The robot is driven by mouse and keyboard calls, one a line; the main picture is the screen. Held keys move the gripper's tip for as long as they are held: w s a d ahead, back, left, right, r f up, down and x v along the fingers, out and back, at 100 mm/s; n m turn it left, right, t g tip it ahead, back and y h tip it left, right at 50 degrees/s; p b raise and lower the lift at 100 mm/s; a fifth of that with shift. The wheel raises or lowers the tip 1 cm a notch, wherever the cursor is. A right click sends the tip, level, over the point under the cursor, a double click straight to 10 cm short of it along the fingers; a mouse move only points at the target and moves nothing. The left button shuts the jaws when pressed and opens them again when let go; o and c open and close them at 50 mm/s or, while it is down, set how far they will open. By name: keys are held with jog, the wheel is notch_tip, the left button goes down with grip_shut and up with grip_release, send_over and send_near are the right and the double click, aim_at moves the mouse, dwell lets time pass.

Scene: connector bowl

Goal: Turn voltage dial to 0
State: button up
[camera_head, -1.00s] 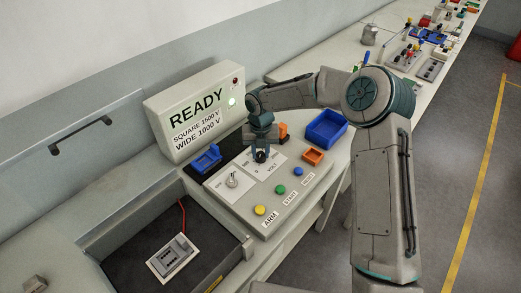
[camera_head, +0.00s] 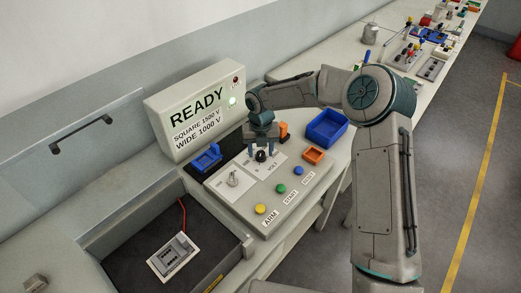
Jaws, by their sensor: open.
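The voltage dial (camera_head: 260,156) is a small dark knob on a white plate marked VOLT, on the grey control panel (camera_head: 238,208). My gripper (camera_head: 263,150) is open and points down right at the dial, with its fingers around or just above it. I cannot tell whether the fingers touch the knob. The gripper hides part of the dial plate, and the knob's pointer setting is not readable. A second, lighter dial (camera_head: 233,180) sits on its own white plate to the left.
Yellow (camera_head: 261,209), green (camera_head: 281,188) and blue (camera_head: 298,171) buttons line the panel's front. A display box (camera_head: 197,112) reading READY stands behind. An open test bay (camera_head: 173,256) lies at front left.

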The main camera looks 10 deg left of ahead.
aim_at(262, 154)
notch_tip(262, 154, up, 14)
jog(key=b, duration=0.2)
jog(key=shift+f, duration=0.15)
dwell(0.4)
jog(key=s+d+r+m+t+h, duration=0.1)
jog(key=s+d+r+m, duration=0.3)
jog(key=s+d+m, duration=0.45)
jog(key=s+d+r+m+t+h, duration=0.1)
jog(key=s+d+r+m, duration=0.4)
jog(key=d+m, duration=0.65)
jog(key=s+d+f+m+y, duration=0.1)
jog(key=s+d+m, duration=0.2)
jog(key=s+m, duration=0.4)
jog(key=s+d+f+m+t+y, duration=0.1)
jog(key=s+d+m, duration=0.3)
jog(key=s+m, duration=0.3)
jog(key=m, duration=0.5)
jog(key=shift+s+d+f+t, duration=0.25)
jog(key=shift+d+f+t, duration=0.05)
jog(key=shift+f, duration=0.05)
